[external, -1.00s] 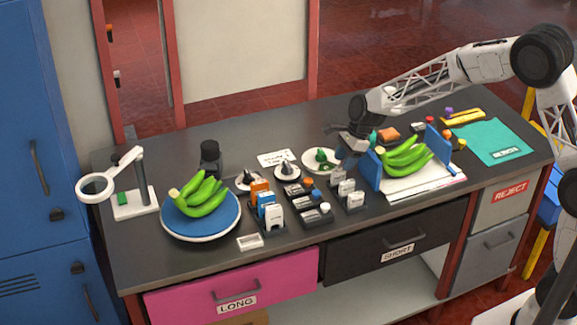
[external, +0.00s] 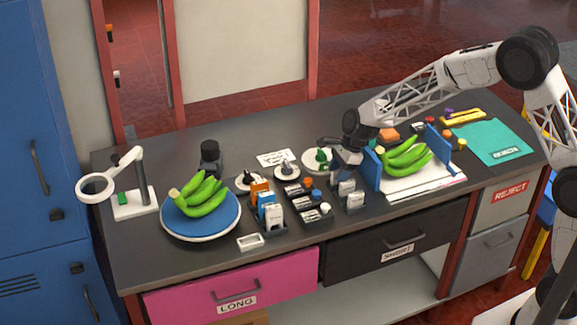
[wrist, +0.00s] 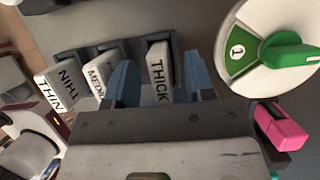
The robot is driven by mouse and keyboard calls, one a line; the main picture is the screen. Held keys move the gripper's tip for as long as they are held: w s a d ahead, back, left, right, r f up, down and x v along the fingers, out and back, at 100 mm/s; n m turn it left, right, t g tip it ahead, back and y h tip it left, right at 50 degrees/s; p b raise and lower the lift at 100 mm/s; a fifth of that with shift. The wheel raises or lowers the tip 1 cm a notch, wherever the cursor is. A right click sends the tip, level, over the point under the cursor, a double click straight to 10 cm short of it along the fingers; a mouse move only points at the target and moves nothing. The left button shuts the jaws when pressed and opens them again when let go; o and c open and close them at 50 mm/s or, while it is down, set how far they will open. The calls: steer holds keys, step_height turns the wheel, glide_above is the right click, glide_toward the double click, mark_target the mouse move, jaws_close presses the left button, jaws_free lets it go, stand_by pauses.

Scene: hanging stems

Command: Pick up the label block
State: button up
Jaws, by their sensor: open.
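Several white label blocks stand in a dark rack (wrist: 75,52) in the wrist view. They read THIN (wrist: 62,85), MEDIUM, partly hidden (wrist: 98,72), and THICK (wrist: 158,72). My gripper (wrist: 161,65) is open, with one blue finger on each side of the THICK block; I cannot tell whether either touches it. In the external view my gripper (external: 347,158) is low over the back of this rack, hiding part of it. A white block (external: 346,188) shows at its front.
A white dial with a green knob (wrist: 272,45) is close to the right finger. In the external view, a blue-walled stand with bananas (external: 405,157) is just right of my gripper. Other block racks (external: 318,215) and a blue plate of bananas (external: 200,200) lie left.

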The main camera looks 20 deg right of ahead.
mark_target(337, 170)
jaws_close()
steer(key=shift+r, duration=0.15)
steer(key=shift+r, duration=4.9)
steer(key=shift+a, duration=0.1)
